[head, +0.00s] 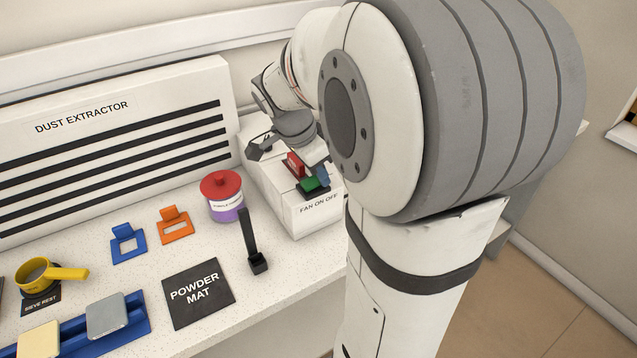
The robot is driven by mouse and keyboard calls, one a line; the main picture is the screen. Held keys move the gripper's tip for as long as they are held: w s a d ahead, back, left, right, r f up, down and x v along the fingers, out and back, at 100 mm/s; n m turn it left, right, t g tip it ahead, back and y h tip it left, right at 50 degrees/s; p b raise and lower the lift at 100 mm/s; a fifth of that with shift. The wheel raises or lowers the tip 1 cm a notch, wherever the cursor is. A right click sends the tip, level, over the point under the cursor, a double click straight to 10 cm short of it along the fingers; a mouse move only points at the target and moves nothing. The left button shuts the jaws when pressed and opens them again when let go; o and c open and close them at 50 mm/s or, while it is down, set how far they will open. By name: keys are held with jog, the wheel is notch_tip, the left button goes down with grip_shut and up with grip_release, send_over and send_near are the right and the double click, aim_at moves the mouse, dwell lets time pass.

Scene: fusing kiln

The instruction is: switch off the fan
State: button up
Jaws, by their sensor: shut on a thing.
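The fan switch box (318,215) is white and marked FAN ON OFF. It stands at the right end of the bench, beside the dust extractor. On its top are a red piece (293,166) and a green piece (309,185) on a dark base. A small blue piece (323,174) shows just right of them; I cannot tell whether it belongs to the switch. My gripper (306,160) is low over the box top, right at these pieces. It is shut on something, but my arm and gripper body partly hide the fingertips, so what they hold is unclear.
The white dust extractor (130,120) stands along the wall. A red-lidded purple jar (224,198) and a black upright tool (252,240) are left of the box. Orange (174,225) and blue (127,243) frames and the powder mat (198,293) lie farther left.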

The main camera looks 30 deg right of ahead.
aim_at(303, 185)
jog(key=shift+a+h+b, duration=0.15)
jog(key=shift+h+b, duration=0.35)
jog(key=o, duration=1)
jog(key=shift+r, duration=0.1)
jog(key=v, duration=0.7)
jog(key=shift+a+r, duration=0.1)
jog(key=shift+r, duration=0.25)
